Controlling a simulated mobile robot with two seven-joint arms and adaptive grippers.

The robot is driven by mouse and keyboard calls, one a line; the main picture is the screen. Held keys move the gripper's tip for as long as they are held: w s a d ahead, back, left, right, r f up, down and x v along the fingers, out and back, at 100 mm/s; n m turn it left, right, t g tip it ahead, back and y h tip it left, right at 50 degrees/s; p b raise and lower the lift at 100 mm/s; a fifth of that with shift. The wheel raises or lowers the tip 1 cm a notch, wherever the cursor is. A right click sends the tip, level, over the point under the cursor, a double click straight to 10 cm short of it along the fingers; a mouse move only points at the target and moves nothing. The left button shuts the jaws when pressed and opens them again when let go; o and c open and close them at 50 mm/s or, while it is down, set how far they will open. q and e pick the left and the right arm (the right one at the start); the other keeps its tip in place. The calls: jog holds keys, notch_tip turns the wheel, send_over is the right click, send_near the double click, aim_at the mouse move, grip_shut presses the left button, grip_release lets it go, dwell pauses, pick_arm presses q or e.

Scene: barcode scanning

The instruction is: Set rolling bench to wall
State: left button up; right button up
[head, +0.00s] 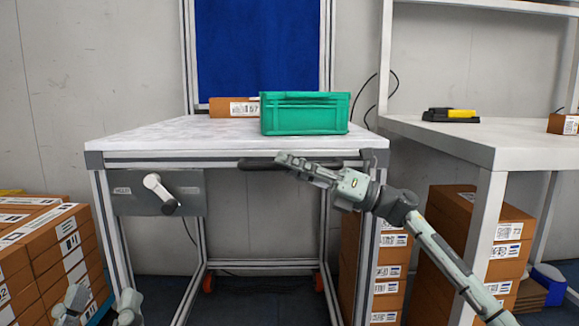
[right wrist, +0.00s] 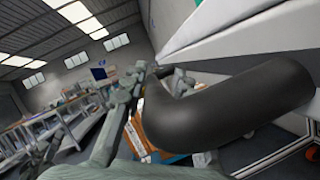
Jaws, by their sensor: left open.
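The rolling bench (head: 150,137) has a pale top, a grey frame and orange casters, with a blue panel (head: 258,50) at its back. A black handle (head: 248,164) runs along its front edge. My right gripper (head: 284,160) is at this handle in the head view. In the right wrist view the handle (right wrist: 230,105) fills the middle, right by the fingers. I cannot tell whether they are closed on it. My left gripper (head: 103,294) is open and empty at the lower left, with only its fingers showing. The grey wall (head: 80,80) stands behind the bench.
A green crate (head: 305,118) and a carton (head: 228,107) sit on the bench top. Stacked cartons (head: 50,245) stand left. A fixed table (head: 470,137) stands right, with cartons (head: 490,225) beneath.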

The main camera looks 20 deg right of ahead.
jog(key=shift+o, duration=0.3)
jog(key=shift+s, duration=0.1)
jog(key=v, duration=1.1)
jog(key=shift+s+d+f, duration=0.2)
jog(key=shift+d, duration=0.1)
jog(key=shift+a, duration=0.1)
